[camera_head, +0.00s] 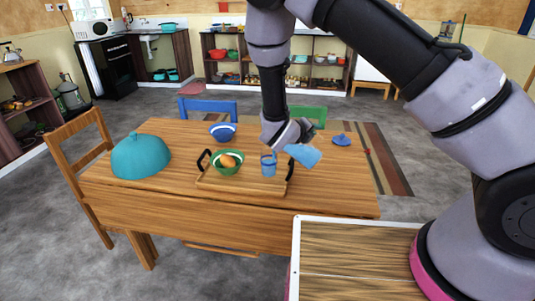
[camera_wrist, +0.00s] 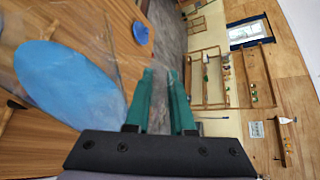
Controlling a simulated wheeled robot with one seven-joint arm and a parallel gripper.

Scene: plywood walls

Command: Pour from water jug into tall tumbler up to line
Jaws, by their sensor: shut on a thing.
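The water jug (camera_head: 304,155) is a clear vessel with blue water in it. My gripper (camera_head: 306,130) is shut on it and holds it tilted above the table, just right of the tumbler. The tall tumbler (camera_head: 268,167) stands upright on the wooden tray and looks bluish. Its line and exact water level are too small to read, and I cannot make out a stream. In the wrist view the jug's water shows as a large blue oval (camera_wrist: 70,82) left of my teal fingers (camera_wrist: 165,88); what lies between the fingers is hard to see.
The tray (camera_head: 235,186) has black handles and also holds a green bowl (camera_head: 227,168) with orange-brown food. A blue bowl (camera_head: 222,132), a teal dome (camera_head: 140,157) and a blue lid (camera_head: 341,140) are on the table (camera_head: 175,190). Chairs stand around it.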

